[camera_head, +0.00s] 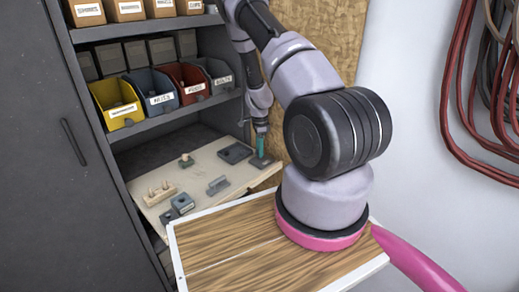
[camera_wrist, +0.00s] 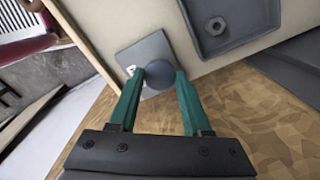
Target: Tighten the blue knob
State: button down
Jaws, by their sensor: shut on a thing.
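The blue knob (camera_wrist: 158,73) is round and dark blue-grey in the wrist view. It sits on a square grey plate (camera_wrist: 143,50) with a white mark, partly hidden by a finger. My gripper (camera_wrist: 160,78) has its two green fingers on either side of the knob and is shut on it. In the head view my gripper (camera_head: 260,144) points down at the right end of the work board, over a dark plate (camera_head: 263,163). The knob is hidden by the fingers there.
A pale board (camera_head: 213,203) carries a dark tray (camera_head: 235,153), a pegged block (camera_head: 160,193), a grey bracket (camera_head: 218,185) and other small parts. Shelves with labelled bins (camera_head: 153,93) stand above and behind. A wooden tabletop (camera_head: 230,255) is in front.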

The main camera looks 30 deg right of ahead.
jog(key=m, duration=0.4)
jog(key=shift+m, duration=0.3)
jog(key=m, duration=0.5)
jog(key=shift+w, duration=0.1)
jog(key=m, duration=0.5)
jog(key=shift+m, duration=0.4)
jog(key=shift+r+m, duration=0.1)
jog(key=shift+m, duration=2.2)
jog(key=shift+c, duration=1.7)
grip_release()
